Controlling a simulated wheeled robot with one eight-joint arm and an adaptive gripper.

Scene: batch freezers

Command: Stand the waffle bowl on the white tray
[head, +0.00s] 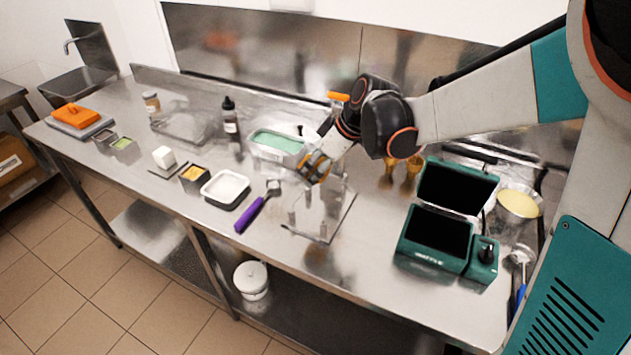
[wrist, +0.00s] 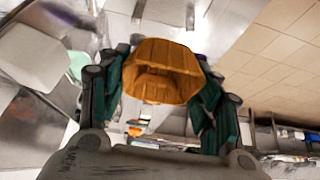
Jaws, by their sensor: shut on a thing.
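The waffle bowl (wrist: 160,72) is orange-brown with faceted sides and sits between the fingers of my gripper (wrist: 160,85) in the wrist view. My gripper (head: 314,168) is shut on it. In the head view the bowl shows only as a small orange patch at the fingers, partly hidden, above the counter's middle. The white tray (head: 226,186) has a dark outer edge and lies empty near the counter's front edge, to the left of my gripper. A pale shape at the left of the wrist view is too unclear to name.
A purple-handled scoop (head: 256,208) lies between the tray and a clear stand (head: 322,215) below my gripper. A white tub with green contents (head: 277,142) stands behind. The open teal waffle maker (head: 440,235) is at right. A small yellow-filled container (head: 194,175) sits left of the tray.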

